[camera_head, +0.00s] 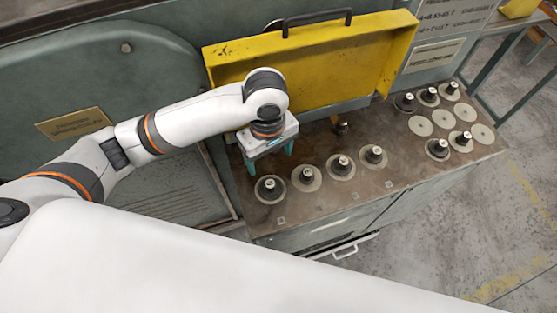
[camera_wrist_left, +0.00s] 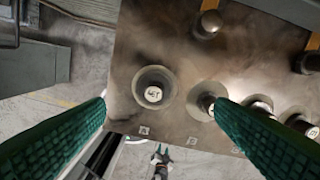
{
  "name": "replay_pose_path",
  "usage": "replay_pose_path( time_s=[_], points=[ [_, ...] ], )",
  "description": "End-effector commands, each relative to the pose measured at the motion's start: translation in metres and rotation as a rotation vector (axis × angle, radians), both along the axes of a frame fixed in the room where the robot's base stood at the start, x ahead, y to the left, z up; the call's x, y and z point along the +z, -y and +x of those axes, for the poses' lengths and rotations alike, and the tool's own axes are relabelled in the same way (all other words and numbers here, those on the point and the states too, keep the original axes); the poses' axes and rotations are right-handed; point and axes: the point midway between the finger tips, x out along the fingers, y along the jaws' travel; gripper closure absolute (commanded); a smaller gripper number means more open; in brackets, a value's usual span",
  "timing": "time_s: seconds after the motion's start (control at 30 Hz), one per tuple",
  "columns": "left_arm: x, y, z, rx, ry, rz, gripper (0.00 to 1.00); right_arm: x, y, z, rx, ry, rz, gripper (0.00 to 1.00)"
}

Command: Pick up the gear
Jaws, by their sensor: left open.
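Several dark gears with metal hubs stand on round plates on the brown bench top; the pictures do not single one out. The leftmost gear (camera_head: 269,188) of the front row is nearest my left gripper (camera_head: 269,168). The gripper is open and empty, pointing down above and just behind this gear. In the left wrist view, this gear (camera_wrist_left: 154,88) shows between the spread green fingers (camera_wrist_left: 160,105), apart from both. The second gear (camera_wrist_left: 206,100) is partly hidden by the right finger. What looks like my right gripper (camera_wrist_left: 161,155) is small and low in the wrist view.
Two more gears (camera_head: 341,168) stand to the right in the front row, with others (camera_head: 428,96) at the bench's right end near flat discs (camera_head: 420,126). A raised yellow cover (camera_head: 320,65) stands behind my gripper. An open drawer handle (camera_head: 345,246) juts out below the bench.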

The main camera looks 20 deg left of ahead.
Motion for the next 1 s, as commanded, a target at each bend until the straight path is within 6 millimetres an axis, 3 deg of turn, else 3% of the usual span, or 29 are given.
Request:
replay_pose_path(
  time_s=[0.07,0.13,0.3,0.43,0.53,0.73,0.87,1.0],
  points=[
    [-0.008,-0.002,-0.001,0.012,-0.007,0.009,0.22,0.001,0.0,0.008,-0.001,0.011,0.001,0.64],
    [-0.019,-0.002,-0.001,0.015,-0.008,0.01,0.22,0.002,0.0,0.003,-0.001,0.005,0.0,0.64],
    [-0.048,-0.002,-0.001,0.014,-0.005,0.008,0.22,0.002,0.002,-0.043,-0.001,-0.063,-0.005,0.64],
    [-0.062,-0.001,-0.001,0.012,-0.002,0.005,0.22,0.002,0.003,-0.063,-0.001,-0.093,-0.007,0.64],
    [-0.068,-0.001,-0.001,0.012,-0.003,0.006,0.22,0.003,0.003,-0.055,-0.001,-0.081,-0.006,0.64],
    [-0.094,0.001,0.0,0.012,-0.003,0.007,0.22,0.012,0.0,-0.013,-0.001,-0.016,0.001,0.64],
    [-0.112,0.001,0.0,0.011,-0.003,0.006,0.22,0.013,0.0,-0.012,0.0,-0.016,0.001,0.64],
    [-0.118,0.002,0.0,0.01,0.0,0.004,0.22,0.012,0.0,-0.024,0.0,-0.034,-0.001,0.64]
  ],
)
